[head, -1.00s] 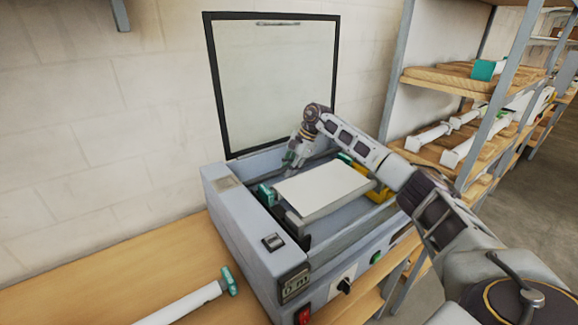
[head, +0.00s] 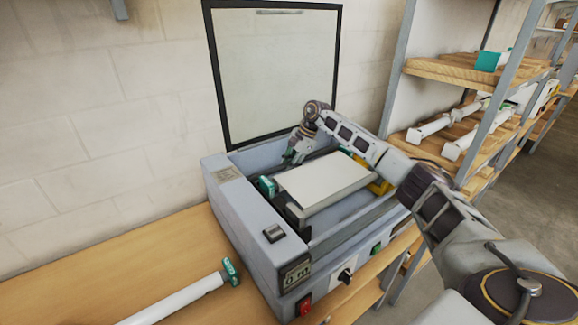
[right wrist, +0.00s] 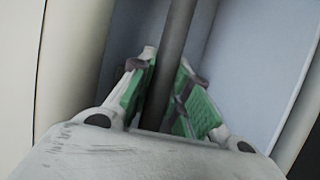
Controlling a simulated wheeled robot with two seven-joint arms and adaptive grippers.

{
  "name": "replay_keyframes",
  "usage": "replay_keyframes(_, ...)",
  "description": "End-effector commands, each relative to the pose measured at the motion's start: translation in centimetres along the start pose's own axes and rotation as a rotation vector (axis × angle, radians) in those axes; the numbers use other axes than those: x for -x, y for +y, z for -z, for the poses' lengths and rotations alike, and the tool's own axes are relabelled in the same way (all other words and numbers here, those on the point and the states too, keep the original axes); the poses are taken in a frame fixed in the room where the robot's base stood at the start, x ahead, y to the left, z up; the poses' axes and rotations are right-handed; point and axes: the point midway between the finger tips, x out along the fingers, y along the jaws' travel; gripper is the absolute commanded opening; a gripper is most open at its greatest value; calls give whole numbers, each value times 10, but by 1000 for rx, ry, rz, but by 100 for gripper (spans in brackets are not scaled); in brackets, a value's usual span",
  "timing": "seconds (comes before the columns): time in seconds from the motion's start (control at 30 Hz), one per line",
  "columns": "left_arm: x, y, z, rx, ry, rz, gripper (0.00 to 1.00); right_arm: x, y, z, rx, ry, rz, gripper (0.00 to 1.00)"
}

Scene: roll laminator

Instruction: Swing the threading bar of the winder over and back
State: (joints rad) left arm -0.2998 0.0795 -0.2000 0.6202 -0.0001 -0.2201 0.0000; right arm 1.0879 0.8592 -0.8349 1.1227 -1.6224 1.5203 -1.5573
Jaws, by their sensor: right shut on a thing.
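The winder is a grey box-shaped machine (head: 232,218) on the wooden bench, with its framed lid (head: 275,70) standing open at the back. Inside it is a pale flat panel (head: 322,187) with a teal end piece (head: 267,187) at its left. My right gripper (head: 291,155) reaches in from the right to the back of the open machine. In the right wrist view, its green-padded fingers (right wrist: 170,95) are closed around a dark rod, the threading bar (right wrist: 176,40). The head view hides most of this bar. My left gripper is not in view.
A white roll with a teal end (head: 185,297) lies on the bench (head: 110,270) at the front left. A shelf rack (head: 440,72) with rolls stands at the right. The machine's front carries a red switch (head: 304,306) and a black knob (head: 346,276).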

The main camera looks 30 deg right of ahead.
Motion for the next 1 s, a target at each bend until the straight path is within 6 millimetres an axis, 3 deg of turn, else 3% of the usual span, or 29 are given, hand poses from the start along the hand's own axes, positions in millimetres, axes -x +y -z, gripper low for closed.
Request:
replay_keyframes(0.03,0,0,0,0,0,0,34,-1,1,0,1,0,-3,21)
replay_keyframes(0.2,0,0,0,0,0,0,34,0,0,0,1,0,-2,41)
replay_keyframes(0.67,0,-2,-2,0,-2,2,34,5,0,0,1,0,1,41)
replay_keyframes(1.0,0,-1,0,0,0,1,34,40,-1,0,0,1,3,41)
